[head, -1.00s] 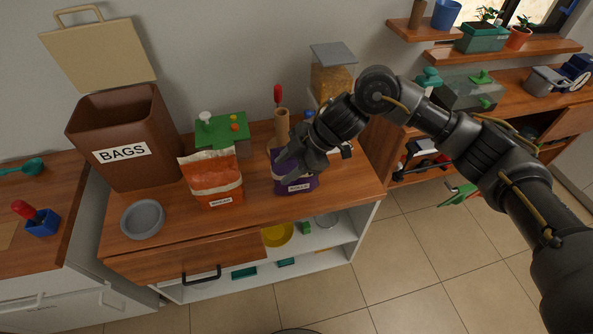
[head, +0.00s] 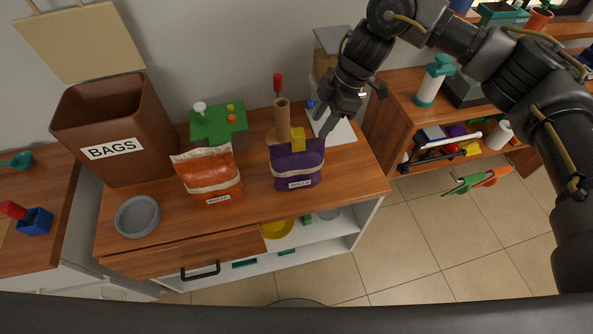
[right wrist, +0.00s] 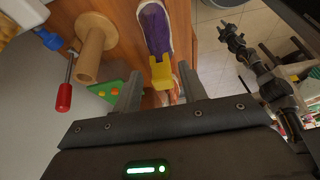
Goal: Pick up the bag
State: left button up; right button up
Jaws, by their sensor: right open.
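A purple bag (head: 298,172) with a pale band and a label stands upright on the wooden counter. A yellow clip (head: 298,140) sits at its top. An orange bag (head: 212,180) stands to its left. My right gripper (head: 322,126) is open and empty, above and behind the purple bag's right top corner. In the right wrist view the purple bag (right wrist: 156,30) and yellow clip (right wrist: 161,72) lie beyond the spread fingers of the right gripper (right wrist: 158,82). A dark jointed arm of mine shows at right there; its gripper's jaws are unreadable.
A brown bin (head: 110,125) labelled BAGS stands open at the counter's left. A grey bowl (head: 137,216), a green block (head: 218,124) and a wooden holder with a red-handled tool (head: 282,118) stand around the bags.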

aim_at(312, 140)
jog(key=x, duration=0.4)
jog(key=shift+w+d+p, duration=0.1)
jog(key=shift+w+p, duration=0.1)
jog(key=shift+p, duration=0.2)
jog(key=shift+f, duration=0.2)
jog(key=shift+s+a+f+p, duration=0.2)
jog(key=shift+a+f+p, duration=0.1)
jog(key=shift+f+p, duration=0.2)
jog(key=p+x, duration=0.1)
jog(key=x, duration=0.2)
jog(key=shift+w+f, duration=0.2)
jog(key=shift+f, duration=0.1)
jog(key=shift+s+a+f, duration=0.1)
jog(key=shift+a+f, duration=0.05)
jog(key=shift+f, duration=0.1)
grip_shut()
pick_arm(q)
jog(key=s+r, duration=0.2)
jog(key=r, duration=0.1)
jog(key=shift+r, duration=0.3)
pick_arm(e)
jog(key=shift+s, duration=0.1)
